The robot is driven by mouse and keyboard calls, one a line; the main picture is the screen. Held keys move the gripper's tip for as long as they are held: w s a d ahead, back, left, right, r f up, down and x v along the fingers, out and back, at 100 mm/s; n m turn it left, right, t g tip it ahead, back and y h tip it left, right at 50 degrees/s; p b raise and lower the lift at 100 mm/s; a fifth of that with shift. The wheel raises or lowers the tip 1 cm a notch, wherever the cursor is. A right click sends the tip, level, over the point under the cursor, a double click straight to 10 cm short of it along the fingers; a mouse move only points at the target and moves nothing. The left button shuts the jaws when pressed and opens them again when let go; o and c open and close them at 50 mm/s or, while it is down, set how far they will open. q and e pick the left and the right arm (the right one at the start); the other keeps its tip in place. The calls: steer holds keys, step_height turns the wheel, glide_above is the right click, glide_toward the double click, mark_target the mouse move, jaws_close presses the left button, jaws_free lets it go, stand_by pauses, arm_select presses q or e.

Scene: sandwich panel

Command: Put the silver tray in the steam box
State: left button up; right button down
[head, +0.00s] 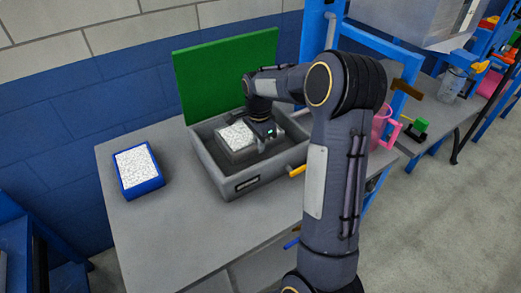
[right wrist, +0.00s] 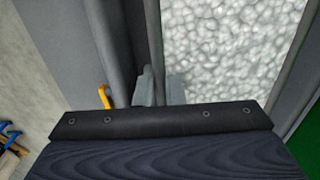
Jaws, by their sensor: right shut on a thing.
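The silver tray (head: 241,156), filled with white granular stuff, is inside the grey steam box (head: 272,174), whose green lid stands open behind it. My right gripper (head: 266,146) reaches down into the box and is shut on the silver tray's right side. In the right wrist view the fingers (right wrist: 160,87) sit at the wall of the tray (right wrist: 235,50). Whether the tray rests on the box floor cannot be told. My left gripper is in neither view.
A blue tray (head: 141,171) with similar white filling lies on the grey table (head: 150,235) left of the box. A yellow handle (head: 297,171) sticks out at the box's right. A pink pitcher (head: 381,130) stands behind my right arm. The table's front left is clear.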

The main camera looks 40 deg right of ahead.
steer(key=shift+w+d+f, duration=0.35)
steer(key=shift+d+f, duration=0.1)
steer(key=shift+f, duration=0.25)
steer(key=shift+w+d+f, duration=0.35)
steer(key=shift+d+f, duration=0.1)
steer(key=shift+f, duration=1.7)
steer(key=shift+f, duration=0.15)
steer(key=c, duration=1.5)
jaws_free()
